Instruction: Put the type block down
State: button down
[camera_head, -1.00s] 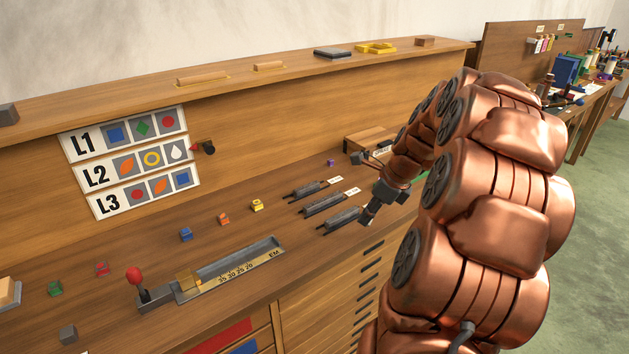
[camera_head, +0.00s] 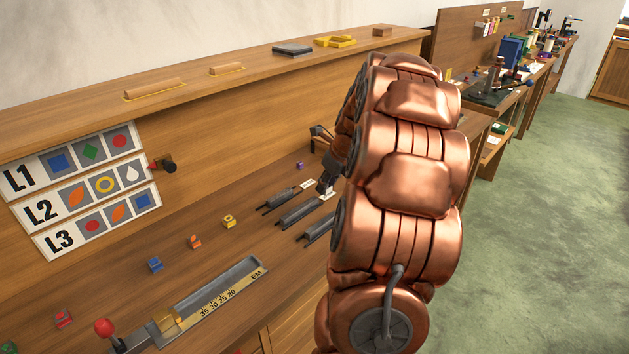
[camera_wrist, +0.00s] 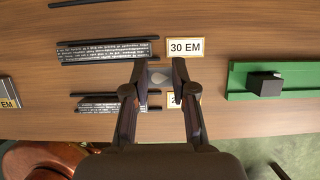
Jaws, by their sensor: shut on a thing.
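My gripper (camera_wrist: 161,76) is shut on a small grey type block (camera_wrist: 156,79) with a white drop on its face, held between the fingertips. In the head view my gripper (camera_head: 324,185) is partly hidden by my copper arm, and the held block cannot be made out there. It hangs near the right ends of the dark trays on the bench. The wrist view shows a tray filled with lettering (camera_wrist: 105,52) at upper left, beside a "30 EM" label (camera_wrist: 185,47). A second lettered tray (camera_wrist: 112,103) lies below, its label partly covered by a finger.
A green tray (camera_wrist: 238,82) with a black block (camera_wrist: 264,84) lies at the right. Blue (camera_head: 155,264), orange (camera_head: 194,241) and yellow (camera_head: 229,221) blocks stand on the bench. A long metal holder (camera_head: 228,288) and a red-knobbed lever (camera_head: 104,328) are at the front left.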

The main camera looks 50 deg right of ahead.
jog(key=p, duration=0.1)
send_over(312, 191)
jog(key=s, duration=0.1)
jog(key=shift+f, duration=0.3)
jog(key=shift+s+f+p, duration=0.1)
jog(key=shift+f+p, duration=0.65)
jog(key=shift+f, duration=1.05)
jog(key=c, duration=0.9)
grip_release()
jog(key=shift+f, duration=0.1)
jog(key=shift+c, duration=0.2)
jog(key=b+v, duration=0.2)
jog(key=v, duration=1)
